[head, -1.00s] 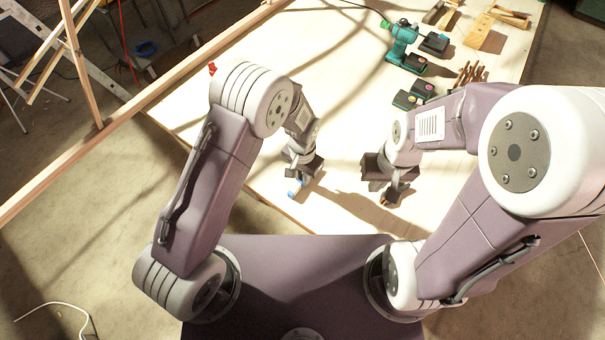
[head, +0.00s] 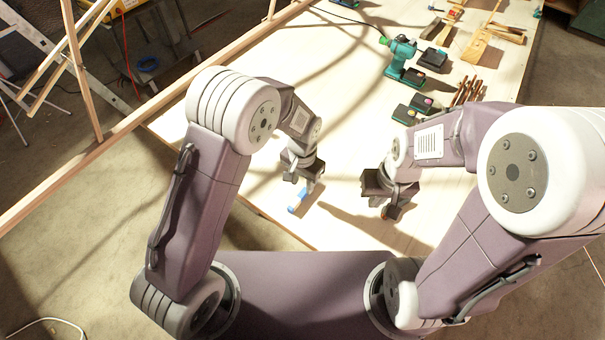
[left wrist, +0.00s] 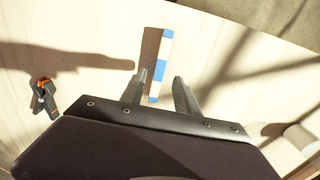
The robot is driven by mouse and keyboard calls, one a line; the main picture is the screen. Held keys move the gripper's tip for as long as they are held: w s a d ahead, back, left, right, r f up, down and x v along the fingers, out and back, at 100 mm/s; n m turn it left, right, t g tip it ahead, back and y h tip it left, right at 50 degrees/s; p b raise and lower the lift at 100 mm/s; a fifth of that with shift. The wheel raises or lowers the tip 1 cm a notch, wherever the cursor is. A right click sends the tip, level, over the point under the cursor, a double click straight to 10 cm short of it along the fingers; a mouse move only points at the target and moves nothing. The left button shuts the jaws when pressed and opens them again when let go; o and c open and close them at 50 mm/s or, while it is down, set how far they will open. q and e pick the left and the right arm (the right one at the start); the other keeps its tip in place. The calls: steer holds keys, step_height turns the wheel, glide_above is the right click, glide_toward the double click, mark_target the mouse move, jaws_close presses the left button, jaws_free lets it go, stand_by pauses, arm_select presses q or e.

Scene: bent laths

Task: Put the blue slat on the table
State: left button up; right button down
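The blue slat, banded blue and white (left wrist: 160,65), shows in the left wrist view above the pale table (left wrist: 230,55), with a dark shadow along its left side. It appears to rest on the table top. In the head view its blue end (head: 293,208) shows below my left gripper (head: 304,178), near the table's near-left edge. In the left wrist view my left gripper (left wrist: 160,82) is open, its fingers apart on either side of the slat's lower part, with gaps between. My right gripper (head: 390,200) is low over the table to the right; its fingers are unclear.
A small dark clamp-like thing with an orange tip (left wrist: 42,93) is at the left of the left wrist view. A green drill (head: 402,50), batteries (head: 415,105) and wooden tools (head: 480,45) lie farther back. A long wooden beam (head: 130,122) crosses at left. The table's middle is clear.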

mark_target(303, 193)
arm_select(q)
step_height(303, 193, up, 7)
stand_by(0.3)
steer(key=s+a+n, duration=0.3)
steer(key=s+a, duration=0.2)
steer(key=a, duration=0.4)
steer(key=s+a+n+t, duration=0.1)
steer(key=s+a+n, duration=0.3)
steer(key=a, duration=0.5)
steer(key=shift+s+r+b, duration=0.3)
steer(key=shift+s+b, duration=0.1)
steer(key=shift+s, duration=0.05)
